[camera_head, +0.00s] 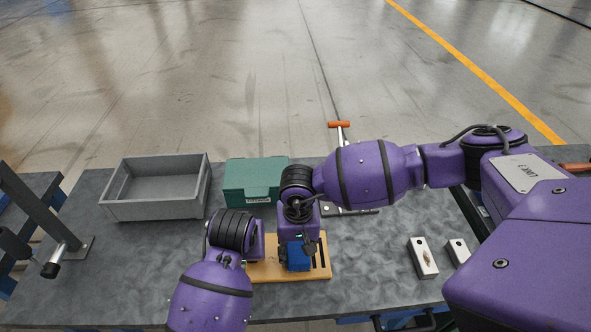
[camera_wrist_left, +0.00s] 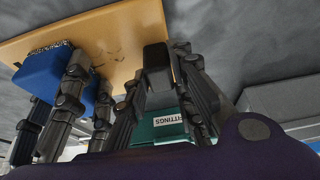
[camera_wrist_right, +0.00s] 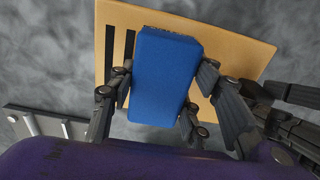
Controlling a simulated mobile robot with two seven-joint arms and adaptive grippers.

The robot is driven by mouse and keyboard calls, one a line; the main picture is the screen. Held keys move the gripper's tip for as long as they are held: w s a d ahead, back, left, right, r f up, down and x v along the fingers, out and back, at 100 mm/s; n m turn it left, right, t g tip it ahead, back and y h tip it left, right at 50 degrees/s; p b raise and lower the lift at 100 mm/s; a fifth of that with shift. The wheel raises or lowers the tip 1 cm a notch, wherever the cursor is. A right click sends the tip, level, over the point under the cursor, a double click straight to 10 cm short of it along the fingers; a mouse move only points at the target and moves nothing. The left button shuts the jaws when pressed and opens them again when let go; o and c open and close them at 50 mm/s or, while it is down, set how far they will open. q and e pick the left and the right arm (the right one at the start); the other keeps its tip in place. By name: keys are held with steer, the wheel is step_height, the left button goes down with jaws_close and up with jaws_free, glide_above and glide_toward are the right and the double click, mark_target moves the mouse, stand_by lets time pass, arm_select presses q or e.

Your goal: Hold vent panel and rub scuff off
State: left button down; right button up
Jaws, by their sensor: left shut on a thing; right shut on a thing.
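The tan vent panel (camera_head: 262,272) lies near the table's front edge, with dark slots at its right end. It also shows in the left wrist view (camera_wrist_left: 120,28) and right wrist view (camera_wrist_right: 240,55). Small dark scuff marks (camera_wrist_left: 112,56) show on its face beside the blue block. My right gripper (camera_wrist_right: 160,100) is shut on the blue block (camera_wrist_right: 165,75), a finger on either side. The block (camera_head: 298,257) stands over the panel beside the slots; its dark bristly end meets the panel. My left gripper (camera_wrist_left: 160,60) is shut on the panel's edge, mostly hidden in the head view.
A grey bin (camera_head: 155,208) and a green fittings box (camera_head: 245,178) stand behind the panel. Two light metal blocks (camera_head: 422,260) (camera_head: 458,252) lie to the right. An orange-handled tool (camera_head: 339,125) is at the back.

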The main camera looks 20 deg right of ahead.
steer(key=shift+w+r, duration=0.1)
steer(key=shift+r, duration=0.05)
steer(key=shift+r, duration=0.1)
steer(key=shift+f, duration=0.2)
stand_by(0.3)
steer(key=shift+w+a+r, duration=0.1)
steer(key=shift+w+a, duration=0.15)
steer(key=shift+a, duration=0.45)
steer(key=shift+w+a+r, duration=0.1)
steer(key=shift+w+a, duration=0.1)
steer(key=shift+a, duration=0.45)
steer(key=shift+w+a, duration=0.15)
steer(key=shift+a, duration=0.3)
steer(key=shift+d, duration=0.1)
steer(key=shift+d, duration=0.1)
